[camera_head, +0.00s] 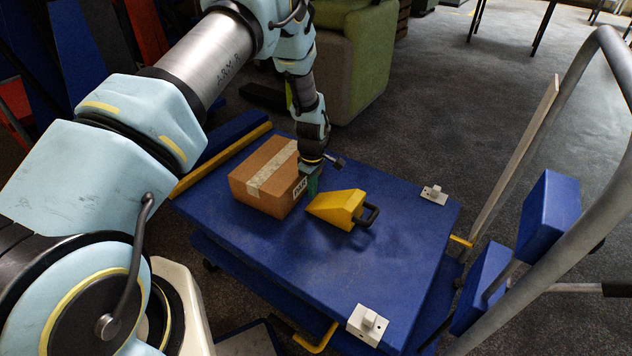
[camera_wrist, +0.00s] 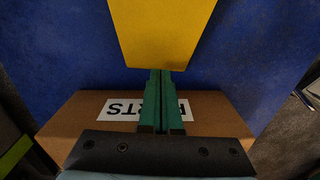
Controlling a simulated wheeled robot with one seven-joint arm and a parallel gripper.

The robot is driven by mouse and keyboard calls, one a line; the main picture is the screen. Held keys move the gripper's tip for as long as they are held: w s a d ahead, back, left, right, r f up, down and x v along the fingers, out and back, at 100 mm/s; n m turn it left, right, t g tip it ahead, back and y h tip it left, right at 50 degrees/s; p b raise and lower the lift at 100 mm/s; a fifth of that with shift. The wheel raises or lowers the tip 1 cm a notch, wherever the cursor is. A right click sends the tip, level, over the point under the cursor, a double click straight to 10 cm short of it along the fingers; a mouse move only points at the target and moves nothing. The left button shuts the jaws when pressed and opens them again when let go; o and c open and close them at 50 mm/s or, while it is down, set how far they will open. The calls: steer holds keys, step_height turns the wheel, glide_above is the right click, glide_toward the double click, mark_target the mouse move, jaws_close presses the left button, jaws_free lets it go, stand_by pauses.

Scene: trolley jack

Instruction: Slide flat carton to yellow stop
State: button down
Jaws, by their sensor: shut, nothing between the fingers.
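The brown flat carton (camera_head: 262,172) with pale tape lies on the blue trolley deck (camera_head: 400,255). Its labelled side shows in the wrist view (camera_wrist: 75,115), with the label partly hidden by my fingers. A yellow strip (camera_head: 220,160) runs along the deck's left edge, with a narrow gap to the carton. A yellow wedge (camera_head: 337,205) with a dark handle sits right of the carton. My gripper (camera_head: 311,187) points down between carton and wedge, its green fingers (camera_wrist: 160,74) shut together and empty. It is close beside the carton's labelled face; I cannot tell if they touch.
White latch-like blocks stand on the deck at the right (camera_head: 434,194) and front (camera_head: 367,324). A grey tubular handle (camera_head: 612,130) rises at the right. A green armchair (camera_head: 358,60) stands behind. The deck right of the wedge is mostly clear.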

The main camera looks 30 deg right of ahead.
mark_target(267, 167)
steer(key=shift+w+a+r, duration=0.1)
steer(key=shift+w+a, duration=0.25)
steer(key=shift+w, duration=0.25)
steer(key=shift+w+a+r, duration=0.1)
steer(key=shift+w+a, duration=0.2)
steer(key=shift+w, duration=0.3)
steer(key=shift+w, duration=0.15)
steer(key=w+a+b, duration=0.1)
steer(key=w+a, duration=0.1)
steer(key=w, duration=0.2)
steer(key=w+a+b, duration=0.1)
steer(key=w+a, duration=0.1)
steer(key=w, duration=0.2)
steer(key=w+a+b, duration=0.1)
steer(key=w+a, duration=0.1)
steer(key=w, duration=0.2)
steer(key=shift+w+a+f+b, duration=0.1)
steer(key=shift+a+f+b, duration=0.1)
steer(key=shift+a+b, duration=0.2)
steer(key=shift+w+a+r, duration=0.15)
steer(key=shift+w+a, duration=0.15)
steer(key=shift+w, duration=0.15)
steer(key=shift+s, duration=0.1)
